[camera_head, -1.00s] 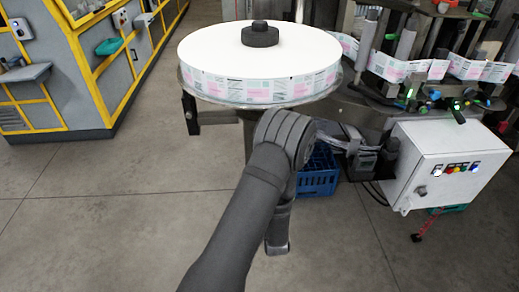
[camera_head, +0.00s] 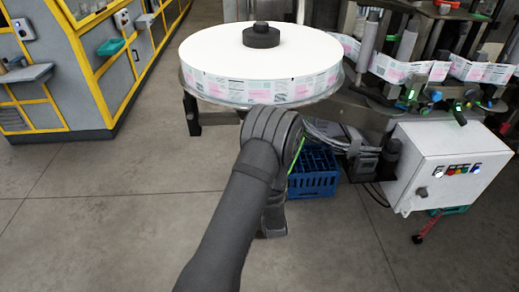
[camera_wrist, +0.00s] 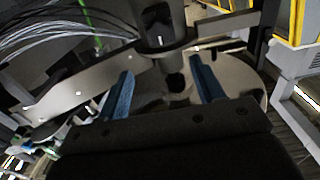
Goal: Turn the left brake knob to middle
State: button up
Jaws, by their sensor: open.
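My gripper (camera_wrist: 161,64) shows in the wrist view as two blue fingers, apart and with nothing held between them. A small dark round knob-like part (camera_wrist: 176,82) lies between and beyond the fingers, below a dark post with a collar (camera_wrist: 163,30). I cannot tell for sure whether this is the left brake knob, nor which way it is turned. In the head view my arm covers the area below the label reel (camera_head: 262,88), and neither the gripper nor a brake knob can be made out there.
A metal bar (camera_wrist: 75,92) and loose cables (camera_wrist: 60,25) are close to the fingers. A blue crate (camera_head: 315,178) stands on the floor below the reel. A white control box (camera_head: 445,165) is at the right. The floor at the left is clear.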

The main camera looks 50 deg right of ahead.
jog(key=x, duration=1.3)
jog(key=shift+w+d, duration=0.15)
jog(key=shift+w, duration=0.05)
jog(key=shift+f, duration=0.1)
jog(key=c, duration=1)
